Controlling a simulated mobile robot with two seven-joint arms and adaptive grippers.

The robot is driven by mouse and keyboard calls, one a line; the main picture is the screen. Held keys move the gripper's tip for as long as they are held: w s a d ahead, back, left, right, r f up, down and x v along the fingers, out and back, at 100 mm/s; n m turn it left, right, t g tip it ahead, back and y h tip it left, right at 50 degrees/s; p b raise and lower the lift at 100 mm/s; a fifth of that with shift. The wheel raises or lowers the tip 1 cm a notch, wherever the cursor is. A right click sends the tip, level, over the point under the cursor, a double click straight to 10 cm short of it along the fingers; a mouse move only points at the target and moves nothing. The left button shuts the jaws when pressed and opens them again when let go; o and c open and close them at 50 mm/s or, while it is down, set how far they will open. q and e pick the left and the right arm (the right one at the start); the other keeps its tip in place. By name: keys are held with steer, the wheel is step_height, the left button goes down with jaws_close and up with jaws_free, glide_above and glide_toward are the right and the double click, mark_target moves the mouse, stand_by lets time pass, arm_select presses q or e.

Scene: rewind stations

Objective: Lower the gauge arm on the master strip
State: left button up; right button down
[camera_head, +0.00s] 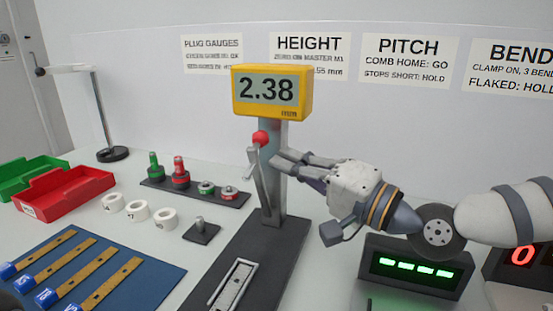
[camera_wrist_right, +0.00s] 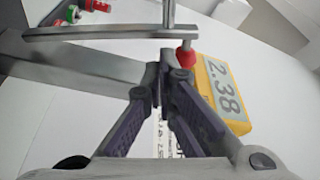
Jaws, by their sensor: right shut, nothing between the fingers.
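The height gauge's grey column (camera_head: 273,180) stands on a dark base (camera_head: 255,262) under a yellow display (camera_head: 271,92) reading 2.38. The gauge arm (camera_head: 262,180) is a grey metal lever with a red knob (camera_head: 261,137) near the column's upper part. A metal strip (camera_head: 234,287) lies on the base in front. My right gripper (camera_head: 278,165) is shut and empty, its tips beside the column, just right of and below the knob. In the right wrist view, the shut fingertips (camera_wrist_right: 170,66) are close to the red knob (camera_wrist_right: 186,57); contact is unclear. My left gripper is not in view.
A dark gauge rack (camera_head: 195,192) and white rings (camera_head: 138,210) stand left of the gauge. Red (camera_head: 65,192) and green (camera_head: 30,175) trays are farther left. A blue mat (camera_head: 90,270) holds several strips. A lit green display box (camera_head: 415,267) stands below my right arm.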

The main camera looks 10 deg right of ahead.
steer(key=x, duration=0.2)
steer(key=shift+w+a, duration=0.2)
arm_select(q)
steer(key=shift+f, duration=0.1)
